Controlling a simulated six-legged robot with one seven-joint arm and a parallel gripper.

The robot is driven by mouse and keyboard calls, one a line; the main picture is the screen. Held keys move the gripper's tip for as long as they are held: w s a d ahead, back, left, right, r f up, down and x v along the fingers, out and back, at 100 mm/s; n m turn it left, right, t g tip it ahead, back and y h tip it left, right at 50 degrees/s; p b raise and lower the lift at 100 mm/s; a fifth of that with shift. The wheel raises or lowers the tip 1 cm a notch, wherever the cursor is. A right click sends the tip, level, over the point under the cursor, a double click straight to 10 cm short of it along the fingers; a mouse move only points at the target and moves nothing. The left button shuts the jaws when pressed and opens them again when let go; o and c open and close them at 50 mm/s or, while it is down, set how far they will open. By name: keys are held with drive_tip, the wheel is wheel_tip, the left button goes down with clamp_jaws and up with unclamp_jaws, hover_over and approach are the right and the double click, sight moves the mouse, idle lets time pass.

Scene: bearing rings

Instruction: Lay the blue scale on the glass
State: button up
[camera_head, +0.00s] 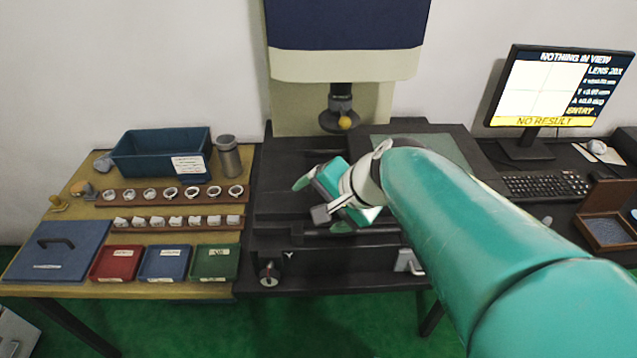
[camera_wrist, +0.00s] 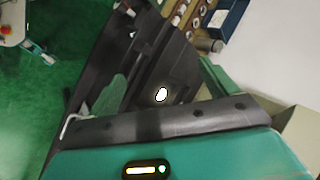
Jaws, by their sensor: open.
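The glass (camera_head: 440,146) is a greenish pane on the black stage of the measuring machine, partly hidden behind my arm. I cannot make out the blue scale for certain. An open brown box (camera_head: 607,232) at the far right holds a flat blue-grey piece, too small to identify. My gripper (camera_head: 316,198) is open above the front of the black stage, left of the glass and apart from the box. Nothing shows between its fingers.
The machine's lens (camera_head: 341,105) hangs over the stage. The left bench carries ring racks (camera_head: 170,193), a blue bin (camera_head: 160,150), a metal cylinder (camera_head: 228,157) and small red, blue and green trays (camera_head: 215,263). A monitor (camera_head: 558,88) reading "NOTHING IN VIEW" and a keyboard (camera_head: 545,185) stand right.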

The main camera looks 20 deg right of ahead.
drive_tip(key=s+r+n+g+h, duration=0.1)
drive_tip(key=s+n+h, duration=0.3)
drive_tip(key=s+n, duration=0.5)
drive_tip(key=shift+d+r+n, duration=0.35)
drive_tip(key=shift+n, duration=0.35)
drive_tip(key=shift+s+d, duration=0.15)
